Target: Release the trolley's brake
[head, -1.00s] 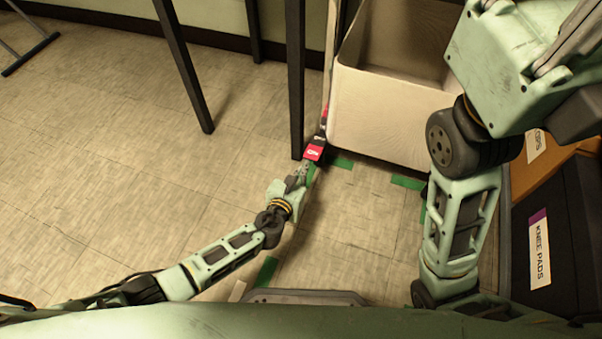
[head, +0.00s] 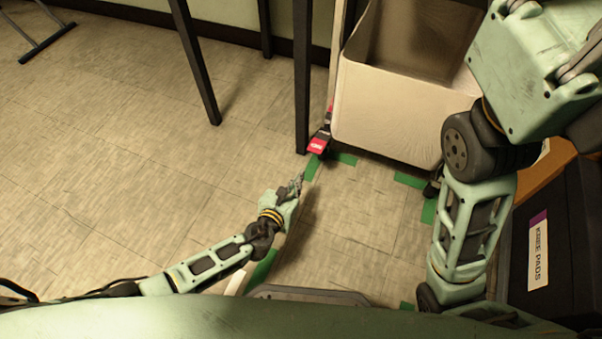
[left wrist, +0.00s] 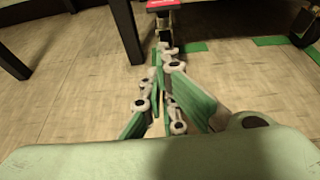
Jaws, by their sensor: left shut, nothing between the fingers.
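The trolley (head: 400,115) carries a pale, open-topped bin and stands at the upper middle of the head view. Its red brake pedal (head: 319,144) sticks out low at the near left corner, beside a dark table leg. The pedal's underside is dark, and I cannot tell its latch state. The pedal also shows at the top edge of the left wrist view (left wrist: 162,4). My left gripper (head: 299,178) is shut and empty, low over the floor on the near side of the pedal and apart from it. My right arm shows at the right, but its gripper is out of view.
Dark table legs (head: 302,80) stand left of the trolley, one close to the pedal. Green tape (head: 410,180) marks the floor around the trolley. A dark box labelled knee pads (head: 560,240) stands at the right.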

